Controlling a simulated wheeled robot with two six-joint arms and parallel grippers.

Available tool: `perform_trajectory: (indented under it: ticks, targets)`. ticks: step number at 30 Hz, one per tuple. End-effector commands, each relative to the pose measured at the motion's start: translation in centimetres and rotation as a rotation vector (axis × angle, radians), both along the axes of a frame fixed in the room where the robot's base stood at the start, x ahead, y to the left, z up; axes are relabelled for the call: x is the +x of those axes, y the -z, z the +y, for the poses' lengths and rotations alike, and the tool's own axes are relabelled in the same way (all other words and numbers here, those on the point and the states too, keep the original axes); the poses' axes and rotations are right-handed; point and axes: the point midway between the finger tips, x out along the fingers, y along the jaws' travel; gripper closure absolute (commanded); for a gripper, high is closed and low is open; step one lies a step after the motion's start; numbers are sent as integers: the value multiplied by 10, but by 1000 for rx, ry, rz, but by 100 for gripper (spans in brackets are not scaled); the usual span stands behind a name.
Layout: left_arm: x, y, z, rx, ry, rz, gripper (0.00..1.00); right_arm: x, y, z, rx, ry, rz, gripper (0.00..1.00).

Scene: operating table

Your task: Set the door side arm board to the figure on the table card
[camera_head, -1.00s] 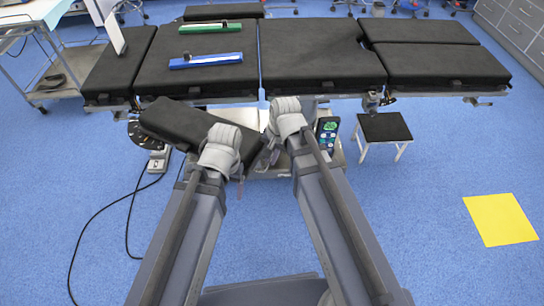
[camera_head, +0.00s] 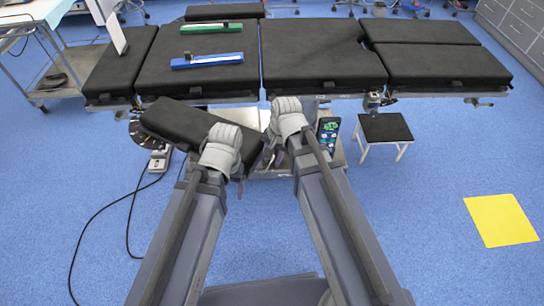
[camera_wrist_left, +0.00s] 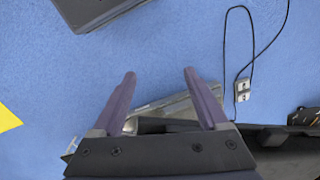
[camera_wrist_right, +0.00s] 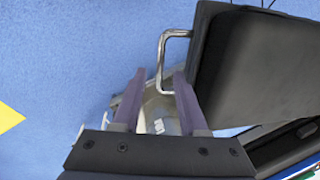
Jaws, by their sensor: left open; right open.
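A black padded arm board (camera_head: 190,126) juts out, angled, from the table's near left side. A dark dial plate (camera_head: 140,134) shows at its left end. A white card (camera_head: 117,34) stands on the table's left part; its face cannot be read. A further black pad (camera_head: 225,11) lies at the far side; I cannot tell which side is the door's. My right gripper (camera_wrist_right: 160,72) is open beside a pad with a bent metal handle (camera_wrist_right: 162,50), whose lower end lies between or just past the fingers.
The black operating table (camera_head: 320,55) spans the back, with a green bar (camera_head: 212,28) and a blue bar (camera_head: 207,61) on it. A hand control (camera_head: 328,132) and stool (camera_head: 385,127) are right of my arms. A pedal (camera_head: 158,160) and cables lie left. Floor around the yellow square (camera_head: 501,220) is clear.

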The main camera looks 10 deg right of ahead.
Motion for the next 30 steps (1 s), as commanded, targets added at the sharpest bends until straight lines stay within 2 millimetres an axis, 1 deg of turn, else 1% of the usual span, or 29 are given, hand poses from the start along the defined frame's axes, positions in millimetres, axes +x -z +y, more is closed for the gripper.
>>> perform_trajectory:
  ticks: [5,15,18,22,30]
  targets:
    - [0,-16,0,0,0,0,23,-1,-16,-2,0,0,0,58]
    - [0,-61,0,0,-1,0,23,-6,-61,-8,0,1,0,58]
    - [0,-71,0,0,-1,0,23,-7,-71,-9,0,1,0,58]
    - [0,-76,0,0,-1,0,23,-8,-76,-11,0,0,0,58]
    - [0,-75,0,0,-1,0,23,-8,-74,-11,0,0,0,58]
